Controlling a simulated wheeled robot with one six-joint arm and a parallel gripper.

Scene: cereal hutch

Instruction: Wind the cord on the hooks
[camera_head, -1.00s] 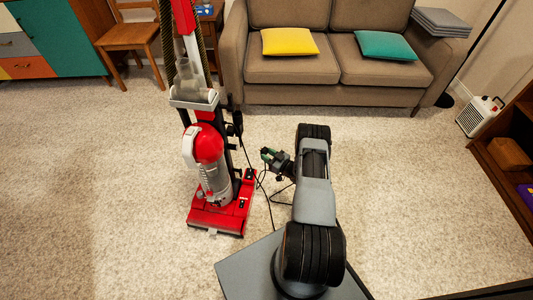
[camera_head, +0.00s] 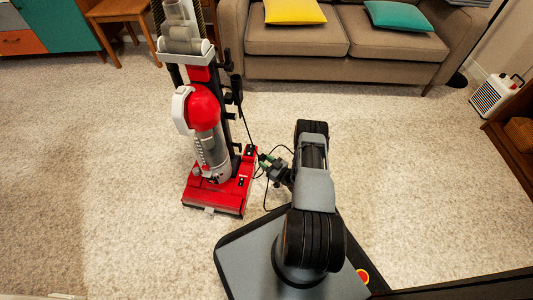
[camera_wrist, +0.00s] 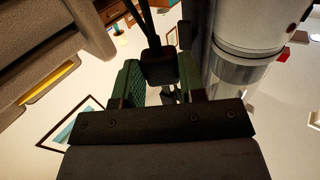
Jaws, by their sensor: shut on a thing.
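A red and grey upright vacuum (camera_head: 205,110) stands on the carpet left of my arm. Black hook-like parts (camera_head: 237,90) show on the right side of its body. A thin black cord (camera_head: 246,128) runs from there down to my gripper (camera_head: 268,163), and some of it hangs in a loop below. My gripper is right of the vacuum, near its base. In the wrist view, the green-padded fingers are shut on a black cord plug (camera_wrist: 159,65), with cord leading up from it. The vacuum's grey cylinder (camera_wrist: 240,70) is close on the right there.
A brown sofa (camera_head: 340,62) with yellow and teal cushions stands at the back. Carpet is clear left of the vacuum and right of my arm.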

